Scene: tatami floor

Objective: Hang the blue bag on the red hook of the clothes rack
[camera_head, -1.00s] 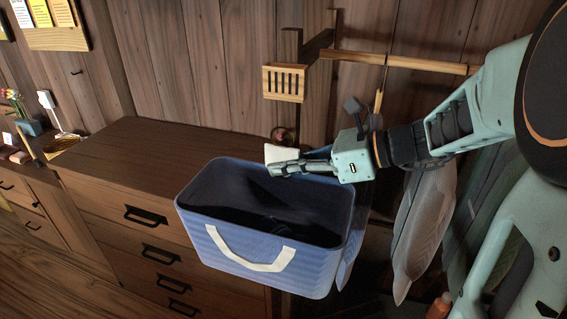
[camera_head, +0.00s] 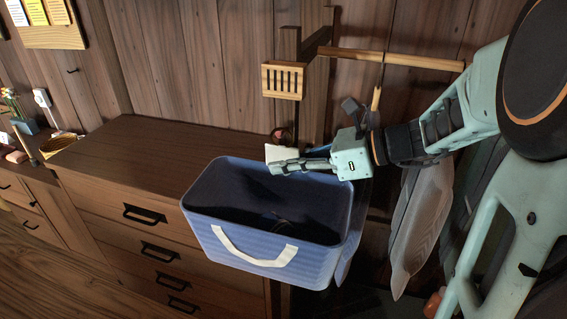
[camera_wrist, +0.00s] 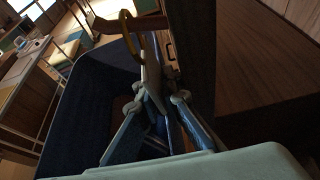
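The blue bag (camera_head: 205,228) is an open-topped box shape with white handles, hanging in the air in front of the drawer chest. My gripper (camera_head: 277,166) is at its far rim, with the fingers closed on the far white handle (camera_head: 284,153). In the wrist view my gripper (camera_wrist: 153,88) pinches the pale handle (camera_wrist: 150,70). A small reddish hook (camera_head: 278,134) shows just above and behind the handle, on the post of the clothes rack (camera_head: 395,60). In the wrist view, a curved yellowish loop (camera_wrist: 126,30) stands just beyond the fingertips; I cannot tell if it touches the handle.
A wooden drawer chest (camera_head: 150,150) stands at left, close to the bag. A slatted wooden box (camera_head: 282,81) is on the rack above the hook. A pale grey garment (camera_head: 420,220) hangs right of the bag. The plank wall is close behind.

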